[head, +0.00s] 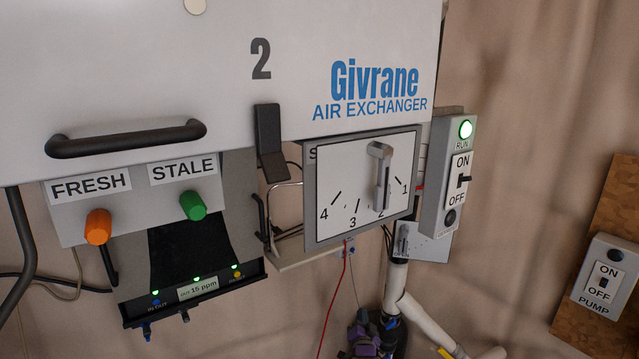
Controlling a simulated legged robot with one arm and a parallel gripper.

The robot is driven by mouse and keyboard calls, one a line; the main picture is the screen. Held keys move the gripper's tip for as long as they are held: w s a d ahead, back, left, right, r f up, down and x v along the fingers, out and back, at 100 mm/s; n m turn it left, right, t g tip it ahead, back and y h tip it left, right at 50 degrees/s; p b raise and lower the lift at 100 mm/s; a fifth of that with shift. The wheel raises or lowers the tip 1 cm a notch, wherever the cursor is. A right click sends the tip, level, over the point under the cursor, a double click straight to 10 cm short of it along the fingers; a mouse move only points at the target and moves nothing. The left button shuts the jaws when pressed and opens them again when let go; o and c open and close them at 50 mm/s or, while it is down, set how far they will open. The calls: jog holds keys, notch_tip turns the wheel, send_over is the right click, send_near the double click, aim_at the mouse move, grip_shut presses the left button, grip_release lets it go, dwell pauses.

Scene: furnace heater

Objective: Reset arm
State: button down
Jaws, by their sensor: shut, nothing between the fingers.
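My gripper and arm do not show clearly anywhere in the head view. The white air exchanger (220,80) fills the upper left, marked "2" and "Givrane". A dial panel (330,220) numbered 1 to 4 hangs at its right, with a grey lever handle (381,175) whose lower end is near the 2. A switch box (440,185) beside it has a lit green RUN light (465,129) and an ON/OFF switch (463,181).
An orange FRESH knob (98,227) and a green STALE knob (193,206) sit below a black bar handle (125,139). A black latch (268,140) stands beside the dial. White pipes (415,315) and a purple part (364,341) are low down. A PUMP switch (604,278) is far right.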

jog(key=s+a+r+n+g+y, duration=0.25)
jog(key=s+a+r+g, duration=0.4)
jog(key=a+r, duration=0.4)
jog(key=s+a+r+n+g+y, duration=0.1)
jog(key=s+r+g, duration=0.1)
jog(key=s+r, duration=0.3)
jog(key=s+r+n+g+y, duration=0.1)
jog(key=s+r+g, duration=0.15)
jog(key=s, duration=0.55)
jog(key=s+d+r+n+g+h, duration=0.1)
jog(key=s+d+r+g, duration=0.1)
jog(key=s, duration=1.4)
jog(key=s+d+r+n+g+h, duration=0.1)
jog(key=s+d+r+g, duration=0.2)
jog(key=s, duration=1.3)
jog(key=s+d+r+n+g+h, duration=0.1)
jog(key=s+d+g, duration=0.3)
jog(key=s, duration=1.2)
jog(key=shift+d+r+n, duration=0.35)
jog(key=shift+d+r, duration=0.5)
jog(key=shift+d, duration=0.25)
